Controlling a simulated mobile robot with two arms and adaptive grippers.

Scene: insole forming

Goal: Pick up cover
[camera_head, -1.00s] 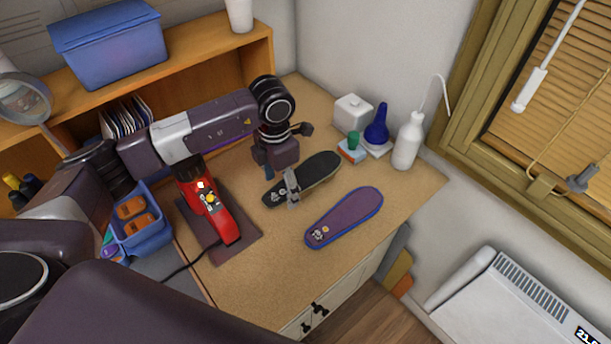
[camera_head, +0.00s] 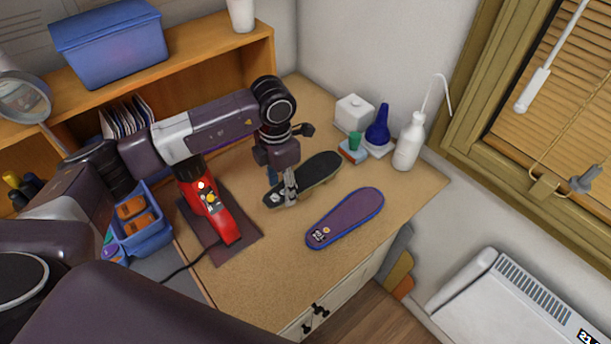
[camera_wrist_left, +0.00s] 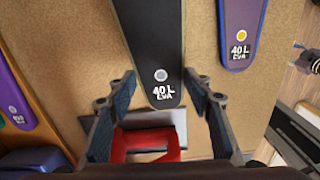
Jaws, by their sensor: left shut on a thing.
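A long dark insole-shaped piece with a pale edge (camera_head: 320,170), the likely cover, lies on the wooden worktop. Its heel end, marked "40 L EVA", shows in the left wrist view (camera_wrist_left: 155,45). My left gripper (camera_head: 289,192) is at its heel half, shut on it, with one finger on each long side (camera_wrist_left: 160,88). The fingers hide part of its edges in the head view. The piece still looks level with the worktop; any lift is too small to tell. A purple insole with a blue rim (camera_head: 345,217) lies apart to the right. My right gripper is not in view.
A red tool (camera_head: 212,212) with a cable stands on a dark mat (camera_head: 245,240) to the left. A white box (camera_head: 353,111), a blue bottle (camera_head: 377,124) and a white squeeze bottle (camera_head: 408,142) stand at the back right. The worktop's front (camera_head: 262,290) is clear.

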